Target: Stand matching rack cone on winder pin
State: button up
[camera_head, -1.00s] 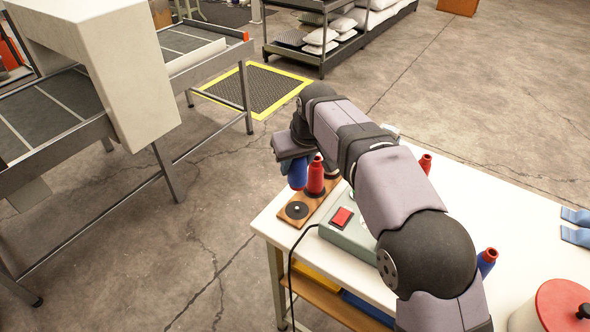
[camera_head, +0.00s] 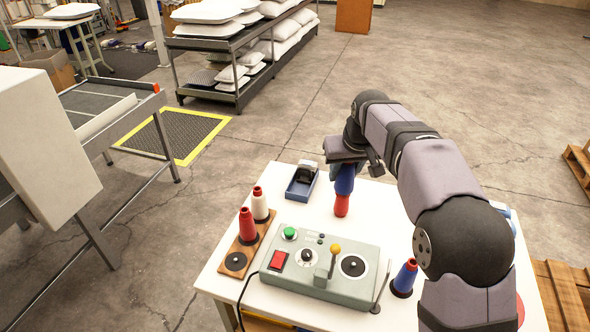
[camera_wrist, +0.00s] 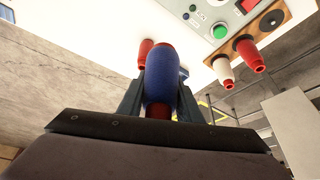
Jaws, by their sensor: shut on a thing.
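My gripper (camera_head: 344,168) is shut on a blue cone (camera_head: 344,182), held above the table's far part. In the wrist view the same blue cone (camera_wrist: 163,80) sits between the fingers, with red at both ends. A red cone (camera_head: 341,207) shows just below it on the table; whether they touch is unclear. The wooden rack (camera_head: 222,270) holds a red cone (camera_head: 249,226) and a white cone (camera_head: 261,206); its front black disc (camera_head: 235,262) is empty. The grey-green winder box (camera_head: 325,287) has an empty black disc with a small pale centre (camera_head: 353,266).
Another blue cone with a red tip (camera_head: 405,277) stands right of the box. The box carries a yellow-knobbed lever (camera_head: 335,250), a red switch (camera_head: 278,260) and a green button (camera_head: 290,233). A blue tray (camera_head: 302,186) lies at the back. The white table (camera_head: 226,291) has free room around the rack.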

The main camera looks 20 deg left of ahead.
jog(key=s+d+f+m+p, duration=0.15)
jog(key=s+d, duration=0.25)
jog(key=d, duration=0.5)
jog(key=s+a+f+n+g+y, duration=0.2)
jog(key=s+f+n, duration=0.4)
jog(key=n, duration=0.7)
jog(key=shift+s+a+f+g+y+p, duration=0.15)
jog(key=shift+s+a+g+y+p, duration=0.15)
jog(key=shift+s+a+g, duration=0.6)
jog(key=shift+w+d+f+n, duration=0.1)
jog(key=shift+w+d+n, duration=0.05)
jog(key=shift+d+n, duration=0.1)
jog(key=shift+f+b, duration=1.15)
jog(key=shift+f, duration=1.05)
jog(key=shift+f+b, duration=1.35)
jog(key=shift+b, duration=0.85)
